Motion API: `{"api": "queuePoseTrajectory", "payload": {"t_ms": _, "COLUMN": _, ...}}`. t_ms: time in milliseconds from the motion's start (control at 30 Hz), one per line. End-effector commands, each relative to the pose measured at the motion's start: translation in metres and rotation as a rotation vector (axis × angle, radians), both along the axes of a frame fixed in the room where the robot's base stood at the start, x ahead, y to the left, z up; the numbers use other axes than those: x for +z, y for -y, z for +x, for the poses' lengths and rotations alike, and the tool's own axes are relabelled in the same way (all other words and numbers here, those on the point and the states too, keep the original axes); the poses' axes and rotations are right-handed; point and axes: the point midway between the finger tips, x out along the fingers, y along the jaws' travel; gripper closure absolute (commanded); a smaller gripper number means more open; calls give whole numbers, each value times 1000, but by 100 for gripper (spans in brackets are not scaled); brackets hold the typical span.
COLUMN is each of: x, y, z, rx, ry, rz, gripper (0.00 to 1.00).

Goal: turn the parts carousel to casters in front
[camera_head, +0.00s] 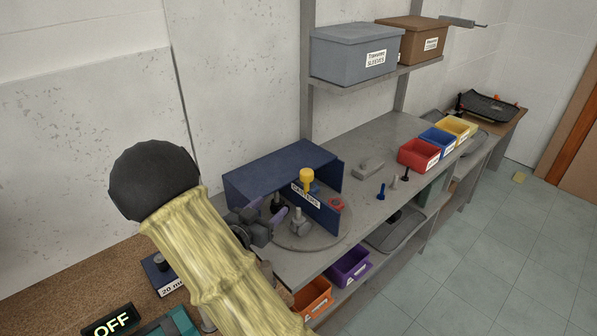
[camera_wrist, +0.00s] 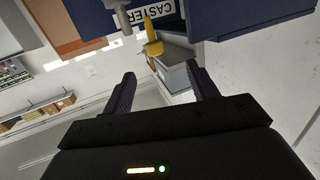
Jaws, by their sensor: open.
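The parts carousel (camera_head: 325,238) is a round grey turntable on the bench, partly under a dark blue open-fronted housing (camera_head: 262,178). A blue divider on it carries a white label (camera_head: 306,195) that appears to read CASTERS; in the wrist view its letters read CASTER (camera_wrist: 140,14). A yellow knob (camera_head: 306,180) stands by the divider and also shows in the wrist view (camera_wrist: 152,40). A grey part (camera_head: 298,223) and a red part (camera_head: 335,203) sit on the turntable. My gripper (camera_head: 268,207) is open and empty, left of the knob, with the knob apart from its fingers.
Red (camera_head: 418,154), blue (camera_head: 438,141) and yellow (camera_head: 461,127) bins stand farther along the bench. Small bolts (camera_head: 381,191) lie nearer. Orange (camera_head: 312,298) and purple (camera_head: 349,268) bins are below. A shelf above holds a grey box (camera_head: 353,53) and a brown box (camera_head: 415,40).

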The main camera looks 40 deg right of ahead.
Motion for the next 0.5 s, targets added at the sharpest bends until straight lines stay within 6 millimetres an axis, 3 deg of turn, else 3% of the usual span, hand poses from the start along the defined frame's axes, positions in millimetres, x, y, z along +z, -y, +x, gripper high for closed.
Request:
{"api": "queuePoseTrajectory", "payload": {"t_ms": 133, "x": 2, "y": 4, "z": -9, "rx": -63, "ry": 21, "rz": -85, "gripper": 41}}
{"api": "queuePoseTrajectory", "payload": {"t_ms": 500, "x": 4, "y": 6, "z": -9, "rx": -66, "ry": 23, "rz": -89, "gripper": 41}}
